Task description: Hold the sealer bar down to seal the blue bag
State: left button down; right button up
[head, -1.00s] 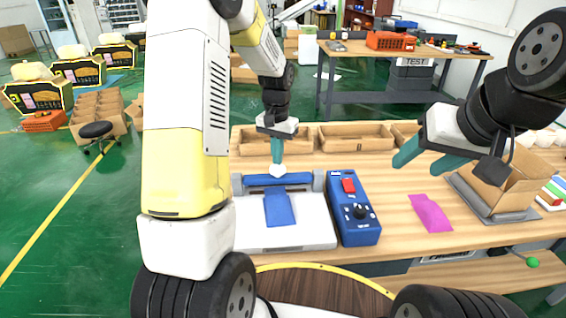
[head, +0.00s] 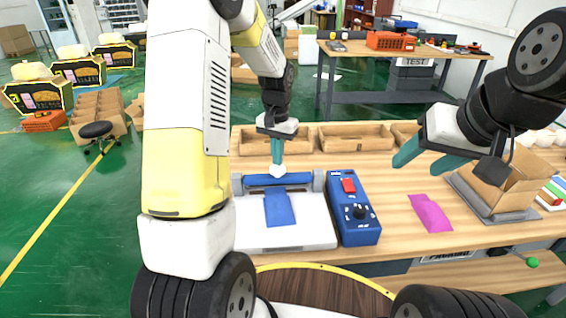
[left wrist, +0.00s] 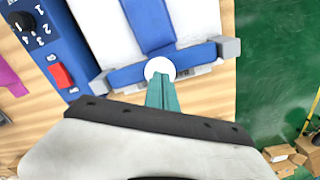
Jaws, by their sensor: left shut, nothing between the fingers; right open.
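The blue sealer bar (head: 263,181) lies across the back of the white sealer plate (head: 310,238). The blue bag (head: 279,208) lies flat on the plate, its far end at the bar. My left gripper (head: 278,168) is shut and empty, pointing down at a white knob on the middle of the bar. In the left wrist view the fingertips (left wrist: 160,84) meet the white knob (left wrist: 159,68), and the bar (left wrist: 196,57) crosses the bag (left wrist: 149,22). My right gripper (head: 422,160) is open and empty, above the table at right.
A blue control box (head: 352,222) with a red switch and a dial stands right of the plate. A pink bag (head: 430,213) lies on the table (head: 400,230). Wooden trays (head: 357,138) line the back. A cardboard box (head: 512,182) stands at right.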

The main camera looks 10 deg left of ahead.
aim_at(277, 169)
pick_arm(q)
jog(key=shift+f, duration=2.2)
jog(key=shift+s+f, duration=0.2)
dwell(1.3)
jog(key=shift+w+r, duration=0.2)
jog(key=shift+r, duration=4.5)
